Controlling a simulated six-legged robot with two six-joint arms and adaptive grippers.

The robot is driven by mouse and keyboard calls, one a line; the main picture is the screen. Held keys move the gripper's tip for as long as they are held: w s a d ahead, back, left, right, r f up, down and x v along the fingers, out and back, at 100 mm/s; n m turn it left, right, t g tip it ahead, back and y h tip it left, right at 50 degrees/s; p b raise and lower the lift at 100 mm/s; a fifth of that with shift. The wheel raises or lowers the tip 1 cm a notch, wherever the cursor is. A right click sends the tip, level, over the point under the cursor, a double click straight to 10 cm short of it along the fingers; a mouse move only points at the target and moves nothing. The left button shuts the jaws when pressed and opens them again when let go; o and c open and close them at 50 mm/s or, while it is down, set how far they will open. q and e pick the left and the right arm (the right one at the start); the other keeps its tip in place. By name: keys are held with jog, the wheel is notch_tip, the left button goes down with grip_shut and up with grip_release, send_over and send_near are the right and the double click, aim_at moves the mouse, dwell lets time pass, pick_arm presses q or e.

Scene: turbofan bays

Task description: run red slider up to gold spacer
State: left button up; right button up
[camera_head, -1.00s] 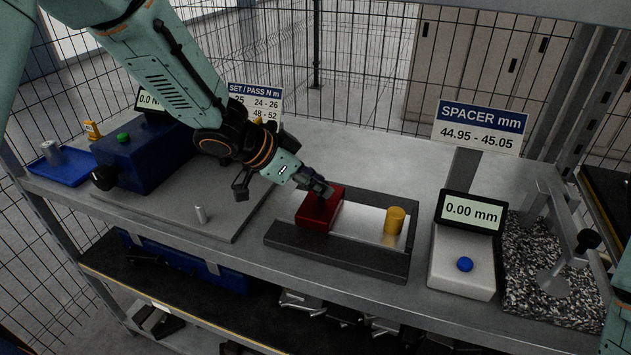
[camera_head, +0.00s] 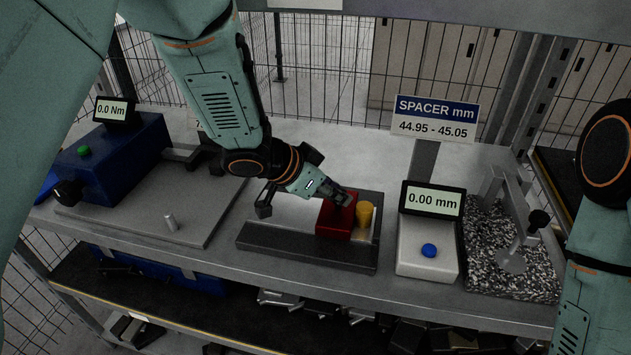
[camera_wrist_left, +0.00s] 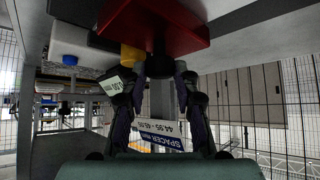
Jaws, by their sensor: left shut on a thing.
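The red slider (camera_head: 333,221) sits in the dark channel of the measuring fixture (camera_head: 300,247), near its right end. The gold spacer (camera_head: 364,215) stands upright just right of the slider, close against it; I cannot tell whether they touch. My left gripper (camera_head: 340,198) reaches in from the left and is shut on the top of the red slider. In the left wrist view the red slider (camera_wrist_left: 175,35) is at the top between the fingers, with the gold spacer (camera_wrist_left: 130,54) just left of it. My right arm shows at the right edge, but its gripper is out of view.
A display reading 0.00 mm (camera_head: 433,200) stands on a pale box with a blue button (camera_head: 429,250), right of the fixture. Beyond it is a stand on a speckled slab (camera_head: 490,262). A blue tester (camera_head: 112,150) stands at the left. The SPACER sign (camera_head: 436,117) is behind.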

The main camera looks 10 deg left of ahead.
pick_arm(q)
jog(key=shift+d, duration=0.35)
jog(key=o, duration=1)
jog(key=shift+w, duration=0.15)
jog(key=v, duration=1.2)
